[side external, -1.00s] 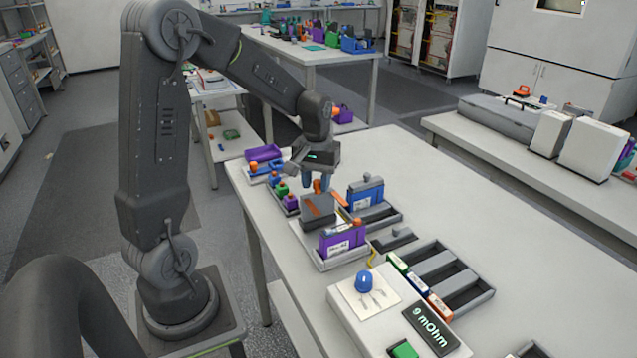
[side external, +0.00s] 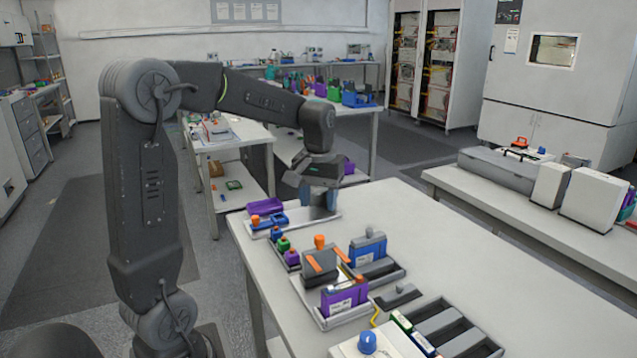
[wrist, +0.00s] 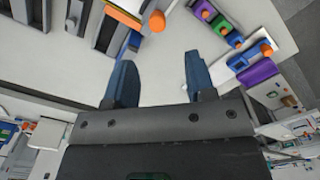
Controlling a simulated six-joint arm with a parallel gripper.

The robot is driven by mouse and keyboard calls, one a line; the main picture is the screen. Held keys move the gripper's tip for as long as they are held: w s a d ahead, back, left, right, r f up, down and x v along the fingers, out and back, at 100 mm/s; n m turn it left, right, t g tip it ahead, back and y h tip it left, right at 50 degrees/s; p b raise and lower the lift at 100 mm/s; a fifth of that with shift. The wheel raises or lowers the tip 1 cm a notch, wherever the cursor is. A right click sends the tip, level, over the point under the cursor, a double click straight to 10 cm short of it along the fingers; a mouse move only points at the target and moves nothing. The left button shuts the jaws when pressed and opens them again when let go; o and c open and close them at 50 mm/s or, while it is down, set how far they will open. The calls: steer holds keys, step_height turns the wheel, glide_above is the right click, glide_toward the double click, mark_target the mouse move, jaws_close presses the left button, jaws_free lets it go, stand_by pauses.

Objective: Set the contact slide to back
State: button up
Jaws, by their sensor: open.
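A dark grey fixture block (side external: 320,268) with orange stripes stands in a pale tray on the table. An orange knob (side external: 319,241) rises at its far side; an orange knob also shows at the top of the wrist view (wrist: 157,20). This looks like the contact slide, but no label is readable and its exact setting is unclear. A purple cell pack (side external: 344,298) sits in front of the block. My gripper (side external: 320,202) is beyond the block, raised above the table. In the wrist view its blue fingers (wrist: 158,80) are apart with nothing between them.
A blue pack (side external: 368,250) stands in a grey holder to the right. The table's right side is clear.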

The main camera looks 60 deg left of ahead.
step_height(320, 180, up, 4)
steer(key=shift+r, duration=0.1)
stand_by(0.4)
steer(key=s+d+f+m+t, duration=0.1)
steer(key=s+d+m, duration=0.3)
steer(key=d, duration=0.5)
steer(key=s+d+f+m+t, duration=0.1)
steer(key=s+d+m+t, duration=0.3)
steer(key=s+d, duration=0.5)
steer(key=shift+f+m+t, duration=0.3)
steer(key=shift+m, duration=0.2)
